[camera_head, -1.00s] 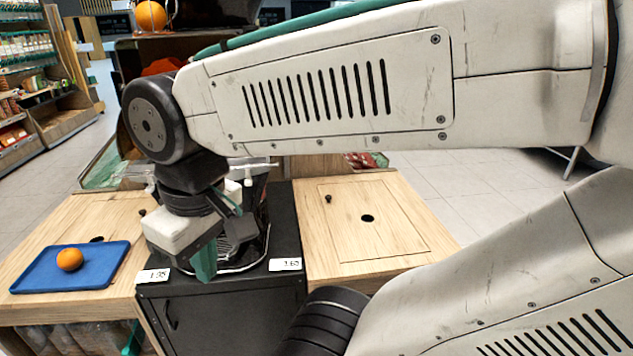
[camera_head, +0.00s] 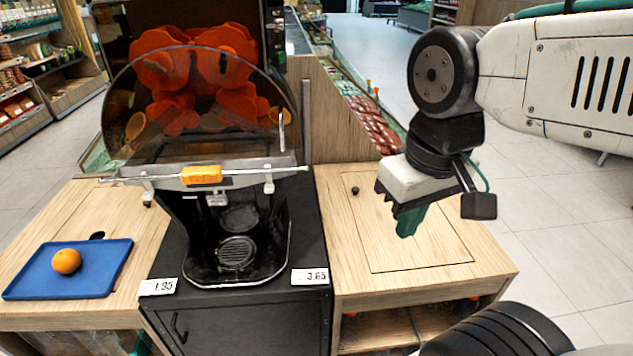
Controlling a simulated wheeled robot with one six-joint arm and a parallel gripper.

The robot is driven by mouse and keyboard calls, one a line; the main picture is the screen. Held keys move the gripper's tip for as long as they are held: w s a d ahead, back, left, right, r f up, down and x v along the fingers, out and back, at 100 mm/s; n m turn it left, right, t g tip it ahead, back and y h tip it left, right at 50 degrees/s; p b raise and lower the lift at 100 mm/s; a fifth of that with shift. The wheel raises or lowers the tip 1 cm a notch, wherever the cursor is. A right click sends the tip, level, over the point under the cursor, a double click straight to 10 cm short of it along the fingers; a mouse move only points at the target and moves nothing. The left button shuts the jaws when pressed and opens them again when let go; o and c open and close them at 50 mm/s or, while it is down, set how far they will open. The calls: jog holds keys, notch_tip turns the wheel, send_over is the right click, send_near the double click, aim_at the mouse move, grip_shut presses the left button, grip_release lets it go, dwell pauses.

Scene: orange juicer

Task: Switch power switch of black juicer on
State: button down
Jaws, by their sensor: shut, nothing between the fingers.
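The black juicer (camera_head: 170,215) stands on a black cabinet left of centre in the head view. It has a clear curved cover over orange-red squeezing parts (camera_head: 195,75), and a metal bar with an orange clip (camera_head: 201,175) across its front. I cannot make out the power switch. My gripper (camera_head: 408,222) hangs to the right of the juicer, above the right wooden counter and apart from the machine. Its green fingers point down and are shut with nothing between them.
A blue tray (camera_head: 30,283) with an orange (camera_head: 66,261) lies on the left wooden counter. The right wooden counter (camera_head: 350,230) is mostly clear under my gripper. Price labels (camera_head: 310,276) sit on the cabinet's front edge. A wooden partition (camera_head: 335,120) rises behind the right counter.

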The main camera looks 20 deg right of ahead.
jog(key=shift+a, duration=0.1)
jog(key=w+a+f+m+y, duration=0.3)
jog(key=w+m+y, duration=0.2)
jog(key=w+m, duration=0.15)
jog(key=w+a+f+m+y, duration=0.3)
jog(key=w+m+y, duration=0.2)
jog(key=w, duration=0.3)
jog(key=w+d+f+m+t, duration=0.8)
jog(key=w+d+f+m, duration=0.2)
jog(key=m, duration=0.6)
jog(key=w+d, duration=0.2)
jog(key=w, duration=0.1)
jog(key=shift+w+f+t+h, duration=0.4)
jog(key=shift+w, duration=0.1)
